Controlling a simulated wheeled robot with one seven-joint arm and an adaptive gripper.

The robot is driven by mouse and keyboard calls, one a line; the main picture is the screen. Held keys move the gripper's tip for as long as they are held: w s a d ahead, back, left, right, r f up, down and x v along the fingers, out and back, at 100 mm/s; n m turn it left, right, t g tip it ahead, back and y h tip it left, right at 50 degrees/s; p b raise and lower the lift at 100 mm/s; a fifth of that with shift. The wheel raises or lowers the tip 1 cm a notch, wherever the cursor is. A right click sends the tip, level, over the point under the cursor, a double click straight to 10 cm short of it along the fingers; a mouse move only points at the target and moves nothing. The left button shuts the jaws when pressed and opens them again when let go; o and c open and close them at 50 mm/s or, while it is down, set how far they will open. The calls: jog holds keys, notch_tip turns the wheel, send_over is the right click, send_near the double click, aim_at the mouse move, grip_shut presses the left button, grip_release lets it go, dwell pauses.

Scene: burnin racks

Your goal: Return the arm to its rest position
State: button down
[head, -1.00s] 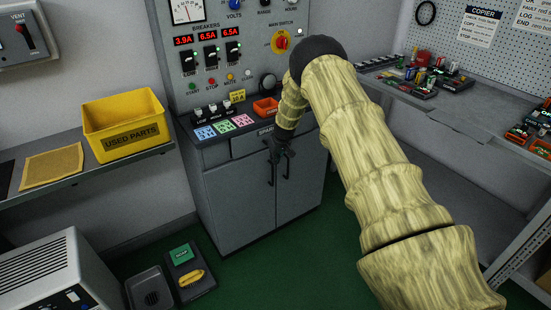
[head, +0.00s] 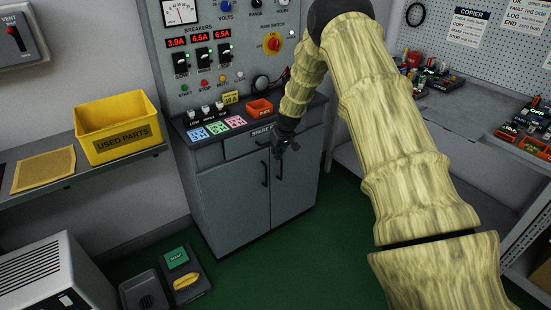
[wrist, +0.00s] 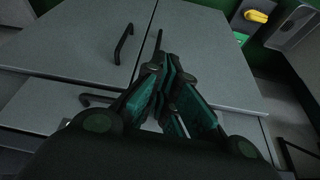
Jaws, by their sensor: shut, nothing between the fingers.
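My gripper (head: 283,147) hangs in front of the grey cabinet (head: 235,195), close to its upper edge below the control panel. In the wrist view my gripper (wrist: 166,75) has its fingers together with nothing between them. The cabinet doors (wrist: 195,50) and a black door handle (wrist: 123,43) lie beyond the fingers. My arm reaches across the right half of the head view, bent at a dark elbow near the top.
A yellow used-parts bin (head: 118,128) stands on the left shelf beside a tan mat (head: 43,169). An orange bin (head: 259,108) sits on the console ledge. A right bench (head: 455,118) holds several small parts. Green floor (head: 330,235) is open before the cabinet.

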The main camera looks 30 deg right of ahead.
jog(key=shift+v, duration=1)
jog(key=shift+s+f, duration=0.1)
jog(key=shift+f, duration=0.05)
jog(key=s+a+f+g, duration=0.1)
jog(key=s+a+f, duration=0.6)
jog(key=s+f, duration=0.5)
jog(key=s+a+f+g, duration=0.2)
jog(key=s+a+f, duration=0.7)
jog(key=s, duration=0.5)
jog(key=s+a, duration=0.3)
jog(key=s, duration=0.7)
jog(key=s+a+f+g, duration=0.1)
jog(key=s+a, duration=0.2)
jog(key=s, duration=0.8)
jog(key=s+a+f, duration=0.1)
jog(key=s+a, duration=0.3)
jog(key=s, duration=0.7)
jog(key=shift+f, duration=0.15)
